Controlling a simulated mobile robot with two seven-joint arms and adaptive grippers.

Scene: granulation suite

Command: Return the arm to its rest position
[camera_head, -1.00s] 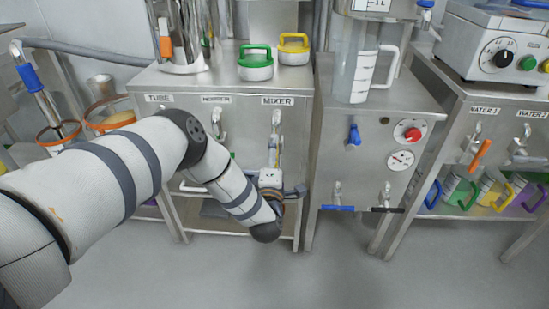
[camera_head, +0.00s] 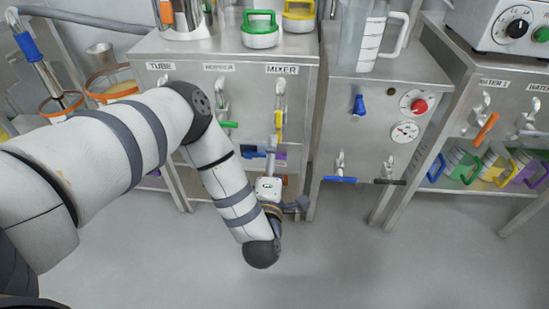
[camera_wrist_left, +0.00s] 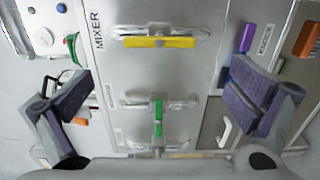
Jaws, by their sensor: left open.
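My left arm comes in from the left of the head view and bends down in front of the cabinet. My left gripper (camera_head: 268,152) is in front of the cabinet, below the mixer valve. It is open and empty; in the left wrist view its fingers (camera_wrist_left: 160,98) are spread wide with nothing between the pads. The mixer valve's yellow handle (camera_head: 278,122) hangs upright just above the gripper and shows in the wrist view (camera_wrist_left: 158,42). The gripper appears apart from it. My right gripper is not in view.
The steel cabinet (camera_head: 245,90) carries the green-handled hopper valve (camera_head: 228,124). Green (camera_head: 260,30) and yellow (camera_head: 298,14) handled lids sit on top. A second cabinet (camera_head: 345,110) with a measuring jug (camera_head: 358,40) stands right. Open floor (camera_head: 350,255) lies in front.

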